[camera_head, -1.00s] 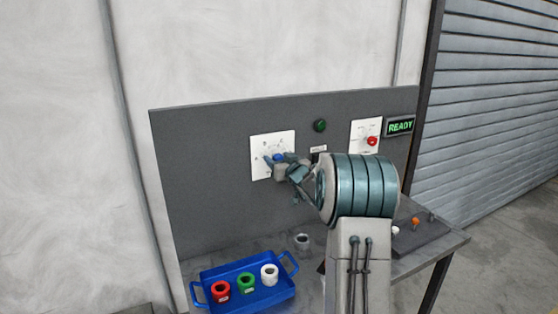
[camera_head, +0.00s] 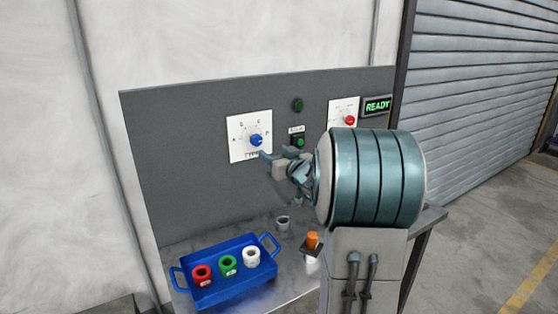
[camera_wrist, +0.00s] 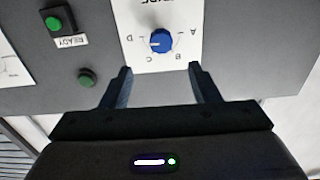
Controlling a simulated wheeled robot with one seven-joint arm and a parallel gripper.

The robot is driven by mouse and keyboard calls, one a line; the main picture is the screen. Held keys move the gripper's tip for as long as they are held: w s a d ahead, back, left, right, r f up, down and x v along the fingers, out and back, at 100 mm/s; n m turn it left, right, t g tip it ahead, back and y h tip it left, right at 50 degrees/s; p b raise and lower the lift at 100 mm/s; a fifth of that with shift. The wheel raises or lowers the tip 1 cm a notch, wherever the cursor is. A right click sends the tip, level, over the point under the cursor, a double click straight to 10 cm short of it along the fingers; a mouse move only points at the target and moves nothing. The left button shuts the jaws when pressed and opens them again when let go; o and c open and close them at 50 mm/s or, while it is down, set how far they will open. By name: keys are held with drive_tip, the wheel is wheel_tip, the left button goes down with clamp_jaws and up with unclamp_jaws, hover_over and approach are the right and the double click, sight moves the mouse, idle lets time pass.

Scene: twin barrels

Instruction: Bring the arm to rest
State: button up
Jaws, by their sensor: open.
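My gripper (camera_head: 268,160) is in front of the grey panel (camera_head: 180,150), just below and right of the blue knob (camera_head: 256,140) on its white dial plate (camera_head: 237,145). In the wrist view my gripper (camera_wrist: 158,80) is open, its two fingers apart with nothing between them. The blue knob (camera_wrist: 161,41) shows beyond the fingertips, clear of them. My arm hides part of the panel and the table's right side.
A blue tray (camera_head: 236,292) holds red, green and white cups on the table. A grey cup (camera_head: 282,224) and an orange piece (camera_head: 312,240) stand nearby. The panel also bears a red knob (camera_head: 350,120), green buttons (camera_head: 298,142) and a lit READY sign (camera_head: 377,106).

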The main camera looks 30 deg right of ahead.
drive_tip(key=shift+s, duration=0.85)
drive_tip(key=s+a+f+g, duration=0.4)
drive_tip(key=s+a, duration=0.3)
drive_tip(key=s, duration=0.3)
drive_tip(key=s+a+f+g, duration=0.4)
drive_tip(key=s+a+g, duration=0.2)
drive_tip(key=s, duration=0.5)
drive_tip(key=s+a+f+g, duration=0.4)
drive_tip(key=s+a+g, duration=0.1)
drive_tip(key=s+a, duration=0.4)
drive_tip(key=shift+s+f+h, duration=0.3)
drive_tip(key=shift+s, duration=0.55)
drive_tip(key=shift+c, duration=0.2)
